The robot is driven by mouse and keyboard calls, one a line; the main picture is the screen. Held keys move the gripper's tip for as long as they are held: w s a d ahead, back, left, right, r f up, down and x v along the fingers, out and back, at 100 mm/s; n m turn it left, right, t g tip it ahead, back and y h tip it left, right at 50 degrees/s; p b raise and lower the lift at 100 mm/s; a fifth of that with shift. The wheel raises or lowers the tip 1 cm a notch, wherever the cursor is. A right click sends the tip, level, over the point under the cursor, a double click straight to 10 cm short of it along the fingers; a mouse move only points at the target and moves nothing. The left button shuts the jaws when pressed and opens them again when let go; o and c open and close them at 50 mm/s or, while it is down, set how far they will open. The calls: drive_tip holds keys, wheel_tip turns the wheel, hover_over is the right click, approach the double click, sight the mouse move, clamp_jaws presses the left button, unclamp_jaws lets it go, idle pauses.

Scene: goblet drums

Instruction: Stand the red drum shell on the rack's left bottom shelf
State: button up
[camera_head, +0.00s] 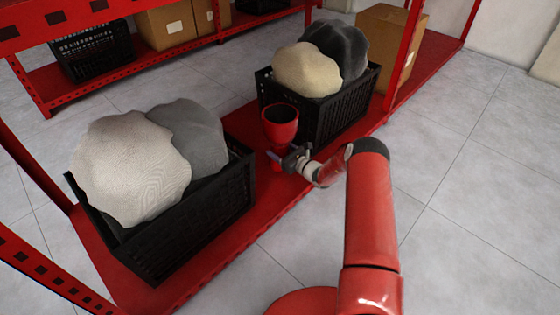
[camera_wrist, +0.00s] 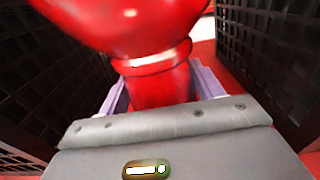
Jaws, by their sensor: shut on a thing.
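The red drum shell (camera_head: 281,128) is a goblet shape with a wide dark mouth facing up. It is upright, between two black crates on the red bottom shelf (camera_head: 232,125). My gripper (camera_head: 290,160) reaches in from the front right and is shut on the shell's narrow lower part. In the wrist view the red shell (camera_wrist: 150,50) fills the top middle, with the pale purple fingers (camera_wrist: 155,88) on both sides of its stem.
A black crate (camera_head: 205,225) with pale and grey lumpy sacks stands left of the shell. Another black crate (camera_head: 335,112) with cream and dark sacks stands to its right. A cardboard box (camera_head: 392,45) is farther right. A red upright (camera_head: 404,60) rises beside it. The tiled floor in front is clear.

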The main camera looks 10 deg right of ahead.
drive_tip(key=shift+f+b, duration=0.5)
drive_tip(key=shift+f, duration=1.85)
drive_tip(key=o, duration=1.4)
drive_tip(key=shift+o, duration=0.2)
drive_tip(key=p+v, duration=0.2)
drive_tip(key=v, duration=1)
